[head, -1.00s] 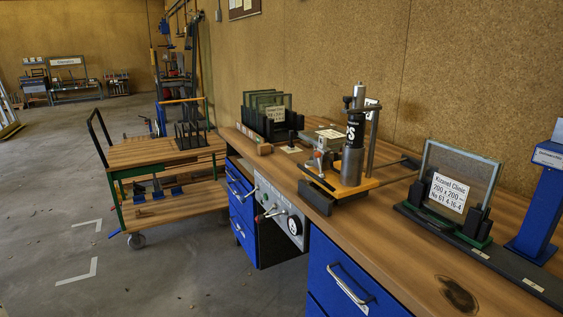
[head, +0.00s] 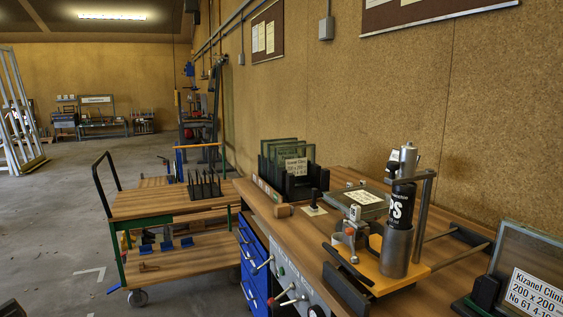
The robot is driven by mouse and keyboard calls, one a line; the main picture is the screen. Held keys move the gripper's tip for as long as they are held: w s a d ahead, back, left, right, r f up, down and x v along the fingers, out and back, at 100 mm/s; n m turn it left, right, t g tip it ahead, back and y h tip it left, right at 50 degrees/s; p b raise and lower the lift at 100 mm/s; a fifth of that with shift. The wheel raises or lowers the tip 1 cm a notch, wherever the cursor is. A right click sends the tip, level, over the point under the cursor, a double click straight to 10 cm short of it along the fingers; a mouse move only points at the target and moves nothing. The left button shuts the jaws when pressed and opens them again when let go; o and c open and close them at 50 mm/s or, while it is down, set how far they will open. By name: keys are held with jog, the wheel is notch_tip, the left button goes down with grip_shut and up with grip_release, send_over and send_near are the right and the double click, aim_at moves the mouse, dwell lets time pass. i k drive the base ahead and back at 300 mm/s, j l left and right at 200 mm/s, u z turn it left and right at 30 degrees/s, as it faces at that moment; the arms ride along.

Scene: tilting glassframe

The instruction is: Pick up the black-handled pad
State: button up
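The black-handled pad (head: 315,203) stands upright on the wooden bench top in the head view, a black knob-like handle on a pale, flat square base. It sits in front of the rack of framed glass panes (head: 286,165) and left of the clamping fixture. Nothing touches its handle. My gripper is not seen in the head view.
The clamping fixture (head: 397,250) with its cylinder and yellow base stands to the right of the pad. A wooden-topped cart (head: 150,203) stands left of the bench. Grey floor (head: 50,220) is open further left.

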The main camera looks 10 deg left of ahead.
aim_at(313, 206)
jog(key=i+j+z, duration=0.2)
jog(key=i+j, duration=0.25)
jog(key=j, duration=0.2)
jog(key=i+j+z, duration=0.1)
jog(key=j, duration=0.25)
jog(key=i+j+z, duration=0.1)
jog(key=i+j, duration=0.15)
jog(key=i+j+z, duration=0.1)
jog(key=j, duration=0.4)
jog(key=i+j+z, duration=0.1)
jog(key=i+j, duration=0.15)
jog(key=j, duration=0.15)
jog(key=i+j+z, duration=0.1)
jog(key=j, duration=0.3)
jog(key=i+j+z, duration=0.1)
jog(key=j, duration=0.3)
jog(key=i+l, duration=0.25)
jog(key=i, duration=0.2)
jog(key=i+l+z, duration=0.1)
jog(key=i+l, duration=0.2)
jog(key=i+j, duration=0.05)
jog(key=i, duration=0.05)
